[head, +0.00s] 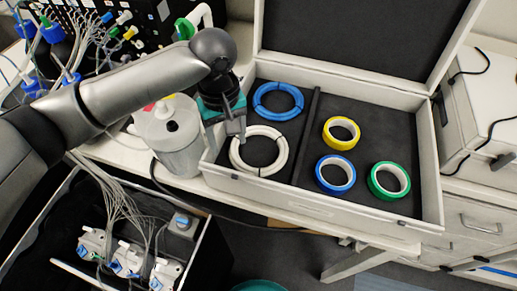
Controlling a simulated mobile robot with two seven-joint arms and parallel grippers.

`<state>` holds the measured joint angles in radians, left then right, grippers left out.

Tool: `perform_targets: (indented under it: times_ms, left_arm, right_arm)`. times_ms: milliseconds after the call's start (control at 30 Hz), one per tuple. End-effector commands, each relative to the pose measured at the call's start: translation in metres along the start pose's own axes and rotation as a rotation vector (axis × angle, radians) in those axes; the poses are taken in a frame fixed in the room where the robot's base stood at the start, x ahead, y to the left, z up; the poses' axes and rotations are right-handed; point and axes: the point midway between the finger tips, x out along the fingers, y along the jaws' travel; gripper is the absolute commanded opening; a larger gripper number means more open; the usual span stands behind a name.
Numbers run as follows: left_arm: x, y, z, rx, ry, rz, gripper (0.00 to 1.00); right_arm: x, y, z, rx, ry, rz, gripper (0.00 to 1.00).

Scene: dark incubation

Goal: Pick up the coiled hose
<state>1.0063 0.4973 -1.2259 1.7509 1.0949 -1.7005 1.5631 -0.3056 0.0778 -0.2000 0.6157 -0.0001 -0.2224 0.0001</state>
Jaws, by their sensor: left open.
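Two coils that look like coiled hose lie in the left compartment of an open white case (432,165). One is a blue coil (259,97) at the back, and the other is a white coil (279,160) nearer the front. Dark ties cross both coils. My left gripper (241,132) is open and points down over the left side of the case, just above the white coil's back left edge. It hides part of that edge. I cannot tell whether the fingers touch the coil. My right gripper is not in view.
A dark divider (307,130) splits the case. Yellow (328,130), blue (321,178) and green (376,184) tape rolls lie on its right. A lidded grey container (180,150) stands close left of the case. The raised lid (360,35) stands behind.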

Motion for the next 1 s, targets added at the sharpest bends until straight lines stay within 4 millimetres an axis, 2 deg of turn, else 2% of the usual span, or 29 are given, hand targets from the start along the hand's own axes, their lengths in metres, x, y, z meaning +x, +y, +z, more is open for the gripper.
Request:
perform_targets:
  times_ms: [133, 400, 500, 767, 1000]
  left_arm:
    - [0.009, 0.001, 0.001, 0.000, -0.001, -0.001, 0.65]
    - [0.047, 0.007, 0.006, -0.001, -0.001, -0.002, 0.65]
    - [0.055, 0.007, 0.006, 0.000, 0.000, -0.002, 0.65]
    - [0.057, 0.007, 0.006, 0.001, 0.001, 0.000, 0.65]
    - [0.057, 0.007, 0.006, 0.001, 0.001, 0.000, 0.38]
  right_arm:
    - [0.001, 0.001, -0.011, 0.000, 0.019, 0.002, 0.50]
    - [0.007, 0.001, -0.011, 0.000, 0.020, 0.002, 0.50]
    - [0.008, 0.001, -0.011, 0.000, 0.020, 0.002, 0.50]
    - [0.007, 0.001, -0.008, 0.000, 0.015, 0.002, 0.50]
    - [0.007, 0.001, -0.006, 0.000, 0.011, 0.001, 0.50]
